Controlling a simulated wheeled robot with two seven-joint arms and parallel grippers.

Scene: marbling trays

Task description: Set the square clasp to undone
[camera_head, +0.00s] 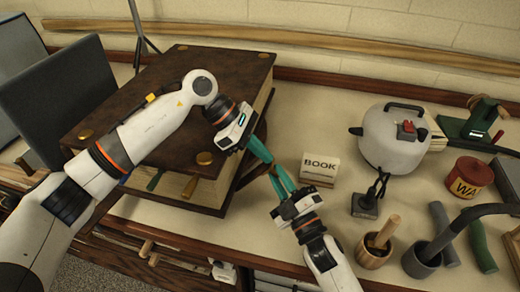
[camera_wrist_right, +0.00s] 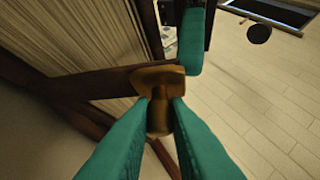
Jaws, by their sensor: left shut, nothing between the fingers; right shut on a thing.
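The large brown book (camera_head: 150,105) lies shut, with a dark strap (camera_wrist_right: 100,84) across its page edge in the right wrist view. At the strap's end is a brass clasp (camera_wrist_right: 158,76) with a broad, squarish plate and a small knob. My right gripper (camera_wrist_right: 158,112) is shut on the clasp's knob. In the head view my right gripper (camera_head: 277,172) is at the book's right side, where the clasp is hidden. My left gripper (camera_head: 258,148) is shut and empty beside that edge; its teal finger (camera_wrist_right: 193,42) shows close above the clasp. I cannot tell whether the clasp is fastened.
A BOOK sign (camera_head: 320,168) stands just right of my grippers. Further right are a grey pot (camera_head: 392,140), a small black stand (camera_head: 365,205), a mortar with a wooden pestle (camera_head: 373,252) and a red tin (camera_head: 468,178). Dark panels (camera_head: 60,95) stand at the left.

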